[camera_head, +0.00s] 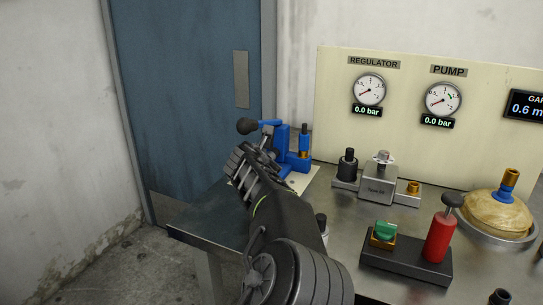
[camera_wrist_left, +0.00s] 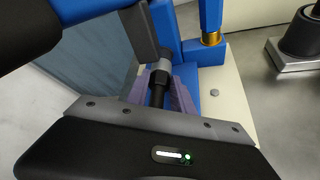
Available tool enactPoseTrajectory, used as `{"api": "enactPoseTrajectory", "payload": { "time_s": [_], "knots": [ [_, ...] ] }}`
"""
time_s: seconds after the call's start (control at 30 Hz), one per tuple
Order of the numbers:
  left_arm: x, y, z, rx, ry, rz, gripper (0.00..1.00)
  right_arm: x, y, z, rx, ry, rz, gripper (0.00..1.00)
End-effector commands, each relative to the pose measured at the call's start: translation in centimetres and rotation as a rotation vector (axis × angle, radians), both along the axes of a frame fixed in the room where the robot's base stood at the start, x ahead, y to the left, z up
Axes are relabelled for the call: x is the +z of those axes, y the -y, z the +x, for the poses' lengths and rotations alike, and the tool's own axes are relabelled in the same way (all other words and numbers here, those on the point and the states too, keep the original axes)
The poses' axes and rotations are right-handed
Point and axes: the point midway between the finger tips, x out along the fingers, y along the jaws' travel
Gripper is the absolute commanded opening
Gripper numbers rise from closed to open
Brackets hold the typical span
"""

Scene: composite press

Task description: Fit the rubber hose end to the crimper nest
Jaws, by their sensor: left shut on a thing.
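The blue crimper (camera_head: 284,139) stands at the back left of the bench, with a black-knobbed lever (camera_head: 247,126). My left gripper (camera_head: 256,160) is right at it and covers its front. In the left wrist view, a short black hose (camera_wrist_left: 157,92) with a grey end (camera_wrist_left: 160,67) points toward the blue crimper body (camera_wrist_left: 206,76). I cannot tell whether the end is fully seated. My right gripper is not in view.
The crimper's lever (camera_wrist_left: 90,8) crosses the upper left of the wrist view, close to my gripper. A grey fixture (camera_head: 378,186), a box with a green knob and red handle (camera_head: 405,262), and a dome (camera_head: 497,212) stand to the right. The gauge panel (camera_head: 410,140) stands behind.

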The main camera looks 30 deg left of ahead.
Motion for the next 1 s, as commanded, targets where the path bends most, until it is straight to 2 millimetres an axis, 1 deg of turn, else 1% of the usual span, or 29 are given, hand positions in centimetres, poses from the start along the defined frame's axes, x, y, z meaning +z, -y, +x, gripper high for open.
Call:
{"api": "enactPoseTrajectory", "payload": {
  "time_s": [0.57, 0.6, 0.87, 0.9, 1.0],
  "knots": [
    [0.08, 0.05, 0.18, 0.0, 0.001, 0.0, 0.0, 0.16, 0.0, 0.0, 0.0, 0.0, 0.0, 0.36],
    [0.05, 0.06, 0.18, -0.001, 0.0, 0.0, 0.31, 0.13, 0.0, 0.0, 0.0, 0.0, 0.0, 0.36],
    [0.02, 0.04, 0.16, 0.0, 0.001, 0.0, 0.52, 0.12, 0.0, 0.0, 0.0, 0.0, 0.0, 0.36],
    [0.02, 0.04, 0.16, 0.0, 0.001, 0.0, 0.54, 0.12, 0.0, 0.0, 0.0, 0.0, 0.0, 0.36],
    [0.01, 0.04, 0.15, 0.0, 0.001, 0.0, 0.54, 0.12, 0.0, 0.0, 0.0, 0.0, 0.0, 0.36]
  ]
}}
